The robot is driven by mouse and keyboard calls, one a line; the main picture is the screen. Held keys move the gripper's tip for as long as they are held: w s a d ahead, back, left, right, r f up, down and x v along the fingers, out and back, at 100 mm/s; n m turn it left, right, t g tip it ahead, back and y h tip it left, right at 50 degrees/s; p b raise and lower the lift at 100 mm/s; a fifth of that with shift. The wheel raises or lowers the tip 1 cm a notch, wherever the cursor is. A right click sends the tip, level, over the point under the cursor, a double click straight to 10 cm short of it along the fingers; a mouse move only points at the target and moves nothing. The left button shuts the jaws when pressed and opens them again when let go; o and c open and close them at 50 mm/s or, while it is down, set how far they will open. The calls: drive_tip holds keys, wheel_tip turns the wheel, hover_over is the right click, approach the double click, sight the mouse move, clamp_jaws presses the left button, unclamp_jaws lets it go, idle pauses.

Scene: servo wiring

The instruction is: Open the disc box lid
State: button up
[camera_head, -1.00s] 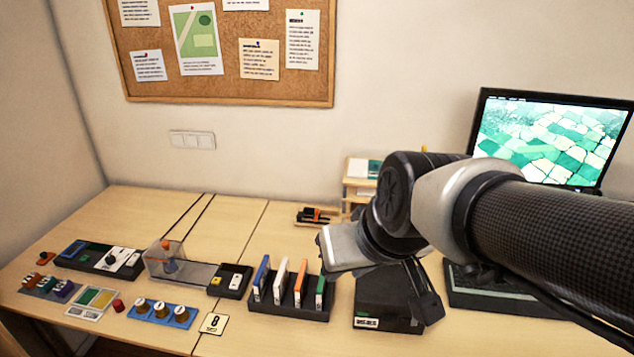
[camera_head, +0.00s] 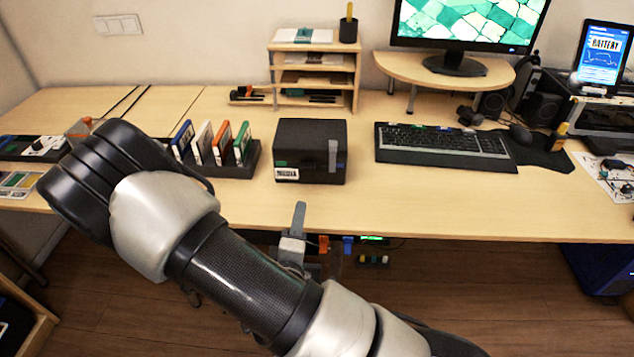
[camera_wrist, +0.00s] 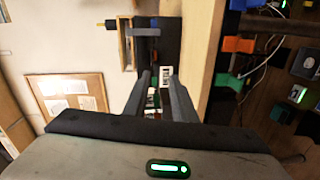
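The disc box, a black box (camera_head: 310,152) with a white label low on its front and a grey strip at its front right, stands on the desk. Its top looks closed. In the wrist view the box (camera_wrist: 168,45) appears turned sideways, beyond my fingers. My gripper (camera_wrist: 158,84) shows two grey fingers set apart with nothing between them. In the head view a grey finger of my gripper (camera_head: 298,218) shows in front of the desk's front edge, short of the box; the rest is largely hidden by my arm.
A rack of upright coloured cases (camera_head: 215,150) stands just left of the box. A keyboard (camera_head: 440,142) lies to its right and a wooden shelf (camera_head: 310,72) behind it. The desk before the box is clear.

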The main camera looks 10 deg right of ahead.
drive_tip(key=s+n+t, duration=0.1)
drive_tip(key=n, duration=0.1)
drive_tip(key=b, duration=0.2)
approach(307, 168)
drive_tip(key=x, duration=0.8)
drive_tip(key=shift+w+d+f, duration=0.1)
drive_tip(key=shift+w+d, duration=0.05)
drive_tip(key=shift+w, duration=0.15)
clamp_jaws()
idle(0.9)
